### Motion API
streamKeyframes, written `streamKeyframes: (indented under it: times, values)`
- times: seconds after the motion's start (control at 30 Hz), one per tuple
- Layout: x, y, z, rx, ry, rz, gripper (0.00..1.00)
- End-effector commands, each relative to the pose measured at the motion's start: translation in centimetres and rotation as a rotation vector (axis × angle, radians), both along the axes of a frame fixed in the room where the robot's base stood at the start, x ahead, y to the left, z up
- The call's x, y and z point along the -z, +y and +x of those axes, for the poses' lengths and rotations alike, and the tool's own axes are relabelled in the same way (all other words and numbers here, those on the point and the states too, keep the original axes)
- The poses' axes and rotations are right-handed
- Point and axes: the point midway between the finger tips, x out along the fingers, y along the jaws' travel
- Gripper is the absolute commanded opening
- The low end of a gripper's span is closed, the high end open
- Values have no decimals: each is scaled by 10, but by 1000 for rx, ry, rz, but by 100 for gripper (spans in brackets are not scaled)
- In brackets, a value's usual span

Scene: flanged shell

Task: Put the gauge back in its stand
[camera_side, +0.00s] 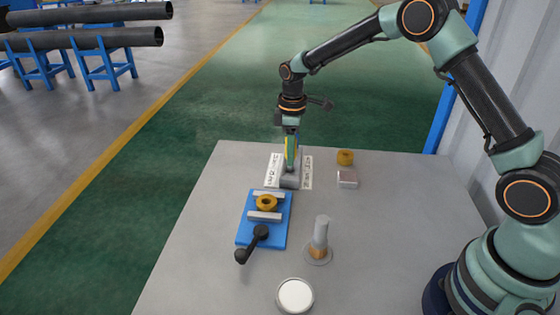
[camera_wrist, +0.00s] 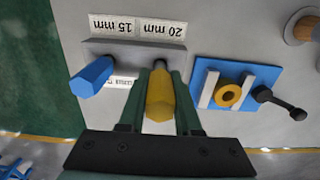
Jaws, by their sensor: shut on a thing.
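My gripper (camera_wrist: 158,105) is shut on a yellow hexagonal gauge (camera_wrist: 160,97), its green fingers on either side. The gauge is over the grey stand (camera_wrist: 135,48), its far end at the stand's edge; I cannot tell whether it is in the slot. A blue hexagonal gauge (camera_wrist: 92,76) stands at the other end of the stand. Labels reading 20 mm (camera_wrist: 163,32) and 15 mm (camera_wrist: 115,25) lie beside the stand. In the side view the gripper (camera_side: 291,165) points down just above the stand (camera_side: 290,183), and hides part of it.
A blue plate (camera_side: 278,233) with light bars, a yellow ring (camera_side: 266,203) and a black handle (camera_side: 251,244) lies in front of the stand. The table's right side is clear.

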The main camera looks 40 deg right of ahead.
Motion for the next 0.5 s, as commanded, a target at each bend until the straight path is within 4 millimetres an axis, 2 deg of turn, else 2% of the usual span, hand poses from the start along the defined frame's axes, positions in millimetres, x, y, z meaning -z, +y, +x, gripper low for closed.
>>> streamKeyframes:
  times: [0.03, 0.13, 0.5]
  values:
    - [9, 0, -1, 0, 3, 0, 0]
    - [21, 0, 0, 0, 1, 0, 0]
    - [24, 0, 0, 0, 0, 0, 0]
